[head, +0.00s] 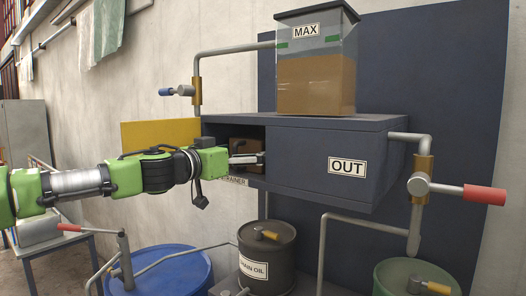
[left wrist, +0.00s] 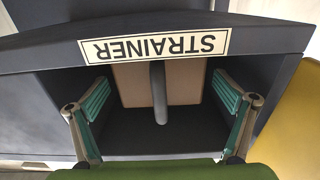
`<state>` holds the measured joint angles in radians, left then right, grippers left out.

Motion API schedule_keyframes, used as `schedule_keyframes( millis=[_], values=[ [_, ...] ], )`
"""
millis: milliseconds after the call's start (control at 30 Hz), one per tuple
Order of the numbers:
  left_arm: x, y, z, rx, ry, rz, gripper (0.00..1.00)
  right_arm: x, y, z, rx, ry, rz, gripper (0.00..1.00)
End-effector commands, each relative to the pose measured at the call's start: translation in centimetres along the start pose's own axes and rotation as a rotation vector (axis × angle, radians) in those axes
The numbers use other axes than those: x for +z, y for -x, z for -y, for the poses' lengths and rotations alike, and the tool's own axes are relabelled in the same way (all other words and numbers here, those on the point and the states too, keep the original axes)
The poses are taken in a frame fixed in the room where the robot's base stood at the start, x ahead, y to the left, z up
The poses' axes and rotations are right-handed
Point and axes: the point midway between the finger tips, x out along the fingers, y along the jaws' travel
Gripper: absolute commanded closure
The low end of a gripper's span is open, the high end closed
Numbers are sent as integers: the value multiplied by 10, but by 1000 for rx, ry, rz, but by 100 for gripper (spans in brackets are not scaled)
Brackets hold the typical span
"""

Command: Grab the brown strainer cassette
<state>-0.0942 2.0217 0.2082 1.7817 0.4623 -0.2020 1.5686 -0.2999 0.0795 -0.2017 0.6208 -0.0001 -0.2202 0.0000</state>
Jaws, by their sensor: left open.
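The brown strainer cassette (left wrist: 187,84) sits inside the open compartment of the dark blue-grey housing (head: 315,133), with a dark bar handle (left wrist: 158,92) on its front. In the head view the cassette (head: 246,144) is partly covered by my left gripper (head: 246,159). In the left wrist view my left gripper (left wrist: 160,106) is open, with one green-padded finger on each side of the handle and nothing between them touching it. The STRAINER label (left wrist: 154,46) is upside down in that view. My right gripper is not in view.
A yellow panel (head: 160,134) stands open left of the compartment. A clear tank (head: 316,70) of brown contents stands on the housing. Pipes with a red-handled valve (head: 484,199) run at the right. A blue drum (head: 160,262), a dark oil drum (head: 267,265) and a green drum (head: 395,270) stand below.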

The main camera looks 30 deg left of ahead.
Motion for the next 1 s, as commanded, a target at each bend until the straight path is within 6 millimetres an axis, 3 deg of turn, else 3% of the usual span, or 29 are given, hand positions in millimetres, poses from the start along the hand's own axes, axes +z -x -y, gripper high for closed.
schedule_keyframes(
  millis=[233,633,1000],
  values=[
    [0,-10,0,-1,-2,1,4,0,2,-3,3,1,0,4],
    [0,-48,0,0,-2,2,4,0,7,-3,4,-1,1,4],
    [0,-52,0,1,0,0,4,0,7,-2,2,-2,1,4]
  ],
)
